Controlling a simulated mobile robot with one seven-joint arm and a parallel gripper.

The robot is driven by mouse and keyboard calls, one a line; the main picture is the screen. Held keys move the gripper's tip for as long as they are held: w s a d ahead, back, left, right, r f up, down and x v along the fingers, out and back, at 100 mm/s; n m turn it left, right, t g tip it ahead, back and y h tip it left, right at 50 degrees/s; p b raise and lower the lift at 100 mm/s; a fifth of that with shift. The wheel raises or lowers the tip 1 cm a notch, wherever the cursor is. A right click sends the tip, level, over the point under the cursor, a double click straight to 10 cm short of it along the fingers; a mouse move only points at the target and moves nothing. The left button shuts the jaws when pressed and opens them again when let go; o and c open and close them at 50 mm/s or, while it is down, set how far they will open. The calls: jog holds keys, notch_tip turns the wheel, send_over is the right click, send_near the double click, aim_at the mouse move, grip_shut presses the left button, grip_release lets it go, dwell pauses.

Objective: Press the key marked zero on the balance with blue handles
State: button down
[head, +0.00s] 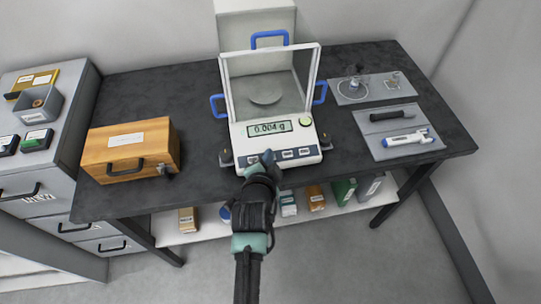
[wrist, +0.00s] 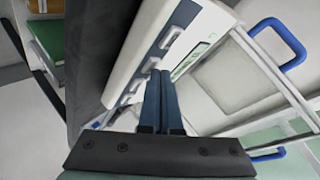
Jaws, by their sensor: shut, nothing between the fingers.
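The balance with blue handles (head: 265,95) stands on the dark table, with a glass draft shield around its round pan (head: 265,97). Its display (head: 270,127) reads 0.004 g. A row of keys (head: 288,154) runs along the front panel; their marks are too small to read. My gripper (head: 266,157) is shut and empty at the front panel, over the left part of the key row and hiding part of it. In the wrist view, its closed fingertips (wrist: 160,75) overlap the panel close to the pale keys (wrist: 137,83). I cannot tell whether they touch a key.
A wooden case (head: 130,150) stands left of the balance. Boxes (head: 315,197) stand on the shelf below. Blue handles (wrist: 278,40) project from the balance.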

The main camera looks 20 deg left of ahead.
jog(key=shift+f, duration=0.2)
dwell(0.5)
jog(key=shift+s+d+r+p, duration=0.1)
jog(key=shift+s+r+p, duration=0.05)
jog(key=shift+r+p, duration=0.5)
jog(key=shift+r, duration=0.15)
jog(key=r+p, duration=0.3)
jog(key=s+r+p, duration=0.1)
jog(key=shift+s+d+r+p, duration=0.1)
jog(key=shift+d+r+p, duration=0.2)
jog(key=shift+d+r, duration=0.1)
dwell(0.4)
